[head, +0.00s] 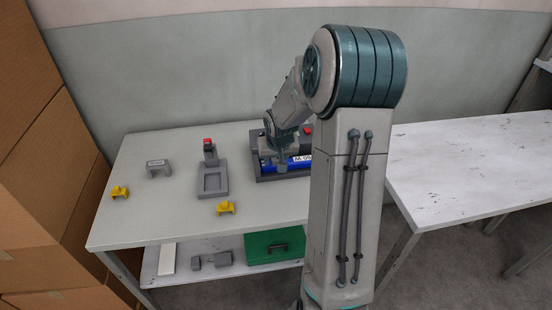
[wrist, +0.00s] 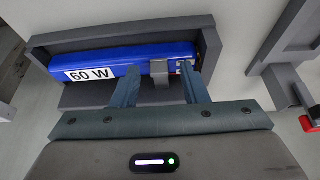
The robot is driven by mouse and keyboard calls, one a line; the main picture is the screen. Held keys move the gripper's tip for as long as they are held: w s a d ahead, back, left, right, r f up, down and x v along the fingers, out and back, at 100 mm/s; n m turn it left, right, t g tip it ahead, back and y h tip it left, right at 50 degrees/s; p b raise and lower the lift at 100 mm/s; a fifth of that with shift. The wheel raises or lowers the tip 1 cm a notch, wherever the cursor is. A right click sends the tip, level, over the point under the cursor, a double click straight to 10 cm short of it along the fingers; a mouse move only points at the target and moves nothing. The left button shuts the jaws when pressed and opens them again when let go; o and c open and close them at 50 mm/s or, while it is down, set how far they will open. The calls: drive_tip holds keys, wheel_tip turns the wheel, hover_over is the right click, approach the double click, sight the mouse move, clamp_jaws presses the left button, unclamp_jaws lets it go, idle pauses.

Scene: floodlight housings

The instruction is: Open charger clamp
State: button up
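The blue bar with a white "60 W" label (wrist: 150,58) lies in a grey tray-like holder (wrist: 110,38); in the head view the bar (head: 302,165) is partly hidden by my arm. A small grey clip (wrist: 160,70), which looks like the clamp, sits across the front of the bar toward its right end in the wrist view. My gripper (wrist: 160,72) is open, with one finger on each side of the clip and visible gaps to it. In the head view my gripper (head: 282,158) is over the holder. Whether the fingertips touch the bar, I cannot tell.
A grey fixture with a red top (head: 210,165) stands left of the holder. Two yellow brackets (head: 120,192) (head: 225,208) and a grey bracket (head: 158,167) lie on the table (head: 155,222). A green box (head: 270,245) is on the lower shelf.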

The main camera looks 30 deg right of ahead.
clamp_jaws()
